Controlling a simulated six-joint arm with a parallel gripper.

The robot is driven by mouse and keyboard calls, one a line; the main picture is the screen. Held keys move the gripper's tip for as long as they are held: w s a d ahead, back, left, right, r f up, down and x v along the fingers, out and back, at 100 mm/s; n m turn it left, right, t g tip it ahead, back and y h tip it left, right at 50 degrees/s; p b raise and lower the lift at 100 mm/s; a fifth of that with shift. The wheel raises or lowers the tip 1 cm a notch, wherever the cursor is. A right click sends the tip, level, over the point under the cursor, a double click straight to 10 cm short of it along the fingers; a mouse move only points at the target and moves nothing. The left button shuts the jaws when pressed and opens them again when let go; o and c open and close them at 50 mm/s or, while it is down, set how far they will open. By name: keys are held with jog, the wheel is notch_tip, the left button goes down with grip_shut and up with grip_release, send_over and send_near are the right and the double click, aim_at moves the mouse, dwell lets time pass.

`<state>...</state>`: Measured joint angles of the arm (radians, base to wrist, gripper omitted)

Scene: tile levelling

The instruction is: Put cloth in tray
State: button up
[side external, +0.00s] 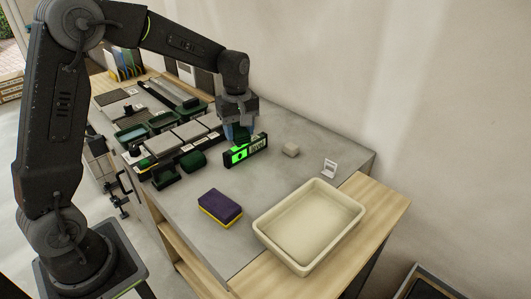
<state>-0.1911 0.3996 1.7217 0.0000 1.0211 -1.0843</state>
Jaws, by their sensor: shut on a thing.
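My gripper (238,136) points down over the middle of the worktop, just behind the level. It is shut on a small bluish thing (236,131) that looks like the cloth. The fingers and the level hide much of it, so its shape is unclear. The cream tray (262,236) stands at the front right, on the wooden end of the bench. It is empty and apart from my gripper.
A black and bright green level (245,151) stands close in front of my gripper. A purple and yellow sponge (220,207) lies left of the tray. A small beige block (290,149) and a white card stand (330,168) are to the right. Tiles and green-black holders (165,176) crowd the left.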

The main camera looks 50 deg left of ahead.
jog(key=s+d+m, duration=0.3)
jog(key=d+m, duration=1.2)
send_over(308, 228)
jog(key=f, duration=0.5)
jog(key=shift+a+f, duration=0.3)
jog(key=shift+a, duration=0.05)
jog(key=shift+d+f, duration=0.25)
jog(key=shift+d, duration=0.15)
jog(key=shift+f, duration=1.95)
jog(key=shift+f, duration=0.1)
jog(key=o, duration=0.9)
notch_tip(308, 228, up, 12)
jog(key=shift+a+r, duration=0.1)
jog(key=shift+r, duration=0.1)
